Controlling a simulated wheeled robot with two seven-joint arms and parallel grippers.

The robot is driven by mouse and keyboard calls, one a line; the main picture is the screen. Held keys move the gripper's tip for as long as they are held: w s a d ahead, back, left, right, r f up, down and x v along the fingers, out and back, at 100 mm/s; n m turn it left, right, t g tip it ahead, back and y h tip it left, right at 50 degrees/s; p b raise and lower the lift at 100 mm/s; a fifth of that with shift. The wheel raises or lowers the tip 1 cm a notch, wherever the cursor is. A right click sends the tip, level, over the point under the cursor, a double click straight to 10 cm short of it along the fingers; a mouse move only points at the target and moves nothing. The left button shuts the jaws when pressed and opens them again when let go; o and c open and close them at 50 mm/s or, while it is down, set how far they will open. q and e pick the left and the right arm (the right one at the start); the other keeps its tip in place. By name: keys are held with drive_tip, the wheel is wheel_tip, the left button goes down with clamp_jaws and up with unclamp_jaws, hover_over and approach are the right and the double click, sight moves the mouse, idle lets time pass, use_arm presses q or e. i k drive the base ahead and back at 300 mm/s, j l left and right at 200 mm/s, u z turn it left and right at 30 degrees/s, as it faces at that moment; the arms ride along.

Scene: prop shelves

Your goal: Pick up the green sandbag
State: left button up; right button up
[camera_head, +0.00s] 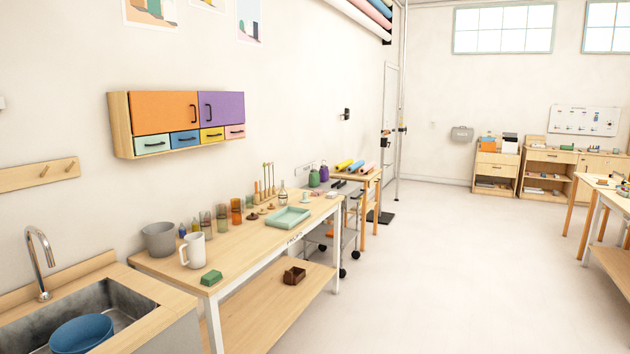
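A small green bag-like thing with a loop on top (314,177) stands far back, by the far end of the long wooden table, beside a similar purple one (324,173). It looks like the green sandbag, but it is too small to be sure. A flat green block (211,277) lies on the near front corner of the wooden table (240,261). Neither of my grippers is in view.
A sink with a blue bowl (82,335) is at near left. The floor (440,270) to the right is clear.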

sight(314, 182)
drive_tip(key=i+l+z, duration=0.25)
drive_tip(key=i, duration=0.75)
drive_tip(key=i+z, duration=0.25)
drive_tip(key=i, duration=0.75)
drive_tip(key=i+l, duration=0.15)
drive_tip(key=i, duration=3.25)
drive_tip(key=i+u, duration=0.4)
drive_tip(key=i+l+u, duration=0.2)
drive_tip(key=i+u, duration=0.15)
drive_tip(key=i+l+u, duration=0.25)
drive_tip(key=u, duration=0.15)
drive_tip(key=i+l+u, duration=0.4)
